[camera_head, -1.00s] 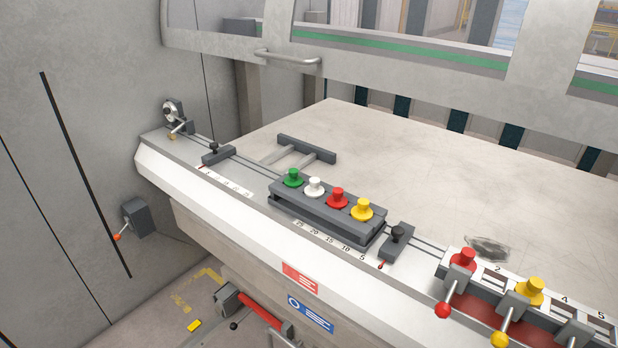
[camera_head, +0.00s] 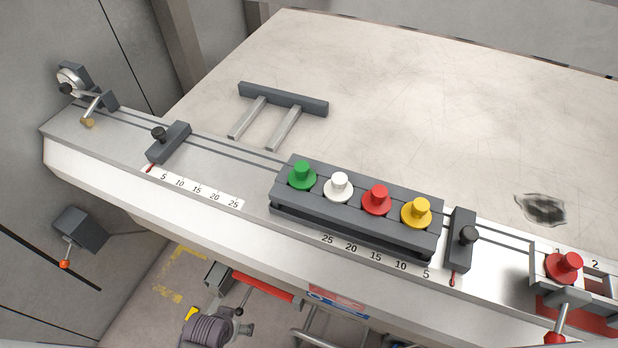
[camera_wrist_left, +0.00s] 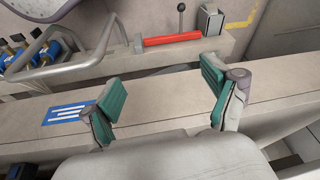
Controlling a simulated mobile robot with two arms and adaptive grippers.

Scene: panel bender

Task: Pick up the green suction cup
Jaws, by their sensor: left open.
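The green suction cup (camera_head: 302,175) stands upright in the leftmost place of a dark grey rack (camera_head: 350,226) on the machine's front ledge. To its right in the same rack stand a white cup (camera_head: 339,187), a red cup (camera_head: 376,200) and a yellow cup (camera_head: 416,212). My left gripper (camera_wrist_left: 162,90) shows only in the left wrist view. Its two teal-padded fingers are wide apart with nothing between them. It faces the machine's lower front, and no suction cup is in that view. My right gripper is in neither view.
Sliding stops with black knobs stand left (camera_head: 170,143) and right (camera_head: 462,240) of the rack. Another red cup (camera_head: 563,266) sits at the right. A red handle (camera_wrist_left: 172,39) shows in the wrist view.

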